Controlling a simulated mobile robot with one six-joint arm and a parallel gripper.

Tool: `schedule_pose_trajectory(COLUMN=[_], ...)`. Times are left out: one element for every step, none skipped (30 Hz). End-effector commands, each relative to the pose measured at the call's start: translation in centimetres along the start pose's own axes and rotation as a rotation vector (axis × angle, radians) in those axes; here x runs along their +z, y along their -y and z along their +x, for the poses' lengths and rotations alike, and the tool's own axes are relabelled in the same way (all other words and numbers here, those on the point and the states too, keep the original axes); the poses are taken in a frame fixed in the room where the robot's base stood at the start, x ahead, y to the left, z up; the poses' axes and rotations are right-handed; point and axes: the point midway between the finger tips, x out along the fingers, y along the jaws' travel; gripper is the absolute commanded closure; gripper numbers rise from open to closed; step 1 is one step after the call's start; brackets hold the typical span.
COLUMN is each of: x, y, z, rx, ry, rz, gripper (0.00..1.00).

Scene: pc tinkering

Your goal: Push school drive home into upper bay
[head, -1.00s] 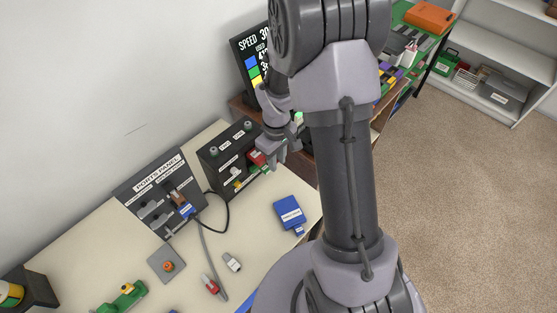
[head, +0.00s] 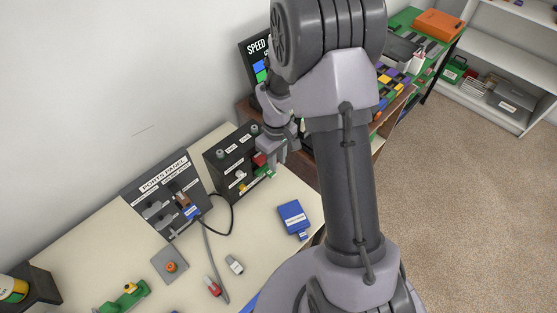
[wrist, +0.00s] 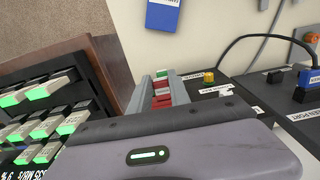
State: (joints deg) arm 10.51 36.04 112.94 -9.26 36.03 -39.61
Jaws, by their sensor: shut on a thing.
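The black bay box (head: 226,172) stands against the wall in the head view, with labels and small knobs on it. My gripper (head: 272,150) is at its right end. It is shut on a red drive (head: 259,159), which I take for the school drive. In the wrist view, red and pale parts of the drive (wrist: 161,92) show between the grey fingers (wrist: 160,84). The drive is at the box's front, but the fingers hide how deep it sits and which bay it is in. A green piece (head: 266,172) shows just below it.
A blue drive (head: 293,216) lies on the desk in front of the box. The ports panel (head: 160,190) with its cable stands to the left. A display screen (head: 256,55) is behind my arm. The desk's middle is partly clear around a grey plug (head: 234,265).

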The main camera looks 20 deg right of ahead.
Motion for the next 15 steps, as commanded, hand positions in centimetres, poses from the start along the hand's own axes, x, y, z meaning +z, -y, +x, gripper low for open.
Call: schedule_pose_trajectory(x=[-0.1, -0.2, -0.3, -0.3, -0.4, -0.5, -0.6, -0.7, -0.7, -0.8, -0.9, -0.9, -1.0, -1.1, -1.2], y=[0.0, 0.0, 0.0, 0.0, 0.0, 0.0, 0.0, 0.0, 0.0, 0.0, 0.0, 0.0, 0.0, 0.0, 0.0], z=[0.0, 0.0, 0.0, 0.0, 0.0, -0.1, -0.1, -0.1, -0.1, -0.1, -0.1, 0.0, 0.0, 0.0, 0.0], rx=[0.000, 0.000, 0.000, 0.000, 0.000, 0.000, 0.000, 0.000, 0.000, 0.000, 0.000, 0.000, 0.000, 0.000, 0.000], ry=[0.000, 0.000, 0.000, 0.000, -0.001, -0.001, -0.001, -0.001, -0.001, -0.001, -0.001, -0.001, -0.001, -0.001, -0.001], rz=[0.000, 0.000, 0.000, 0.000, 0.000, 0.000, 0.000, 0.000, 0.000, 0.000, 0.000, 0.000, 0.000, 0.000, 0.000], gripper=[1.00, 1.00, 1.00, 1.00, 1.00, 1.00, 1.00, 1.00, 1.00, 1.00, 1.00, 1.00, 1.00, 1.00, 1.00])
